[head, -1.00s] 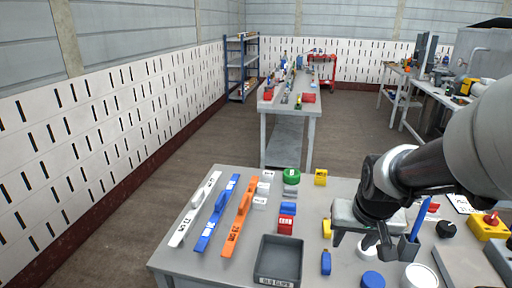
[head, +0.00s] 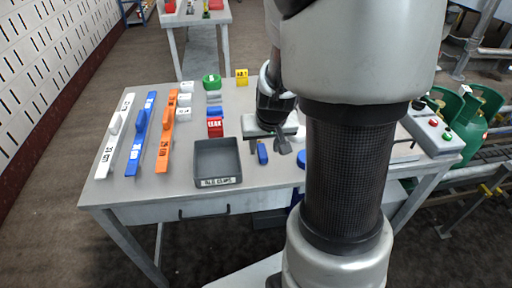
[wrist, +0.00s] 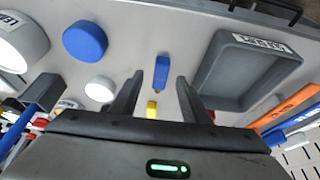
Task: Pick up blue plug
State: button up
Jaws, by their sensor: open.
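A small blue plug (head: 262,154) stands on the grey table just right of the dark tray in the head view. In the wrist view the blue plug (wrist: 161,73) shows between and slightly beyond my fingertips, apart from both. My gripper (wrist: 158,97) is open and empty, with one finger on either side of the line to the plug. In the head view my gripper (head: 268,141) is over the table right behind the plug, and my arm hides part of the table to the right.
A dark grey tray (head: 217,182) lies left of the plug. A round blue piece (wrist: 85,41) and a white cylinder (wrist: 22,42) are on the plug's other side. White, blue and orange (head: 166,132) bars lie at left. A small yellow piece (wrist: 152,109) is close to my fingers.

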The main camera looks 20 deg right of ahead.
aim_at(263, 152)
jog(key=b+x, duration=0.1)
jog(key=x, duration=0.2)
jog(key=shift+f, duration=0.25)
jog(key=shift+a+r, duration=0.1)
grip_shut()
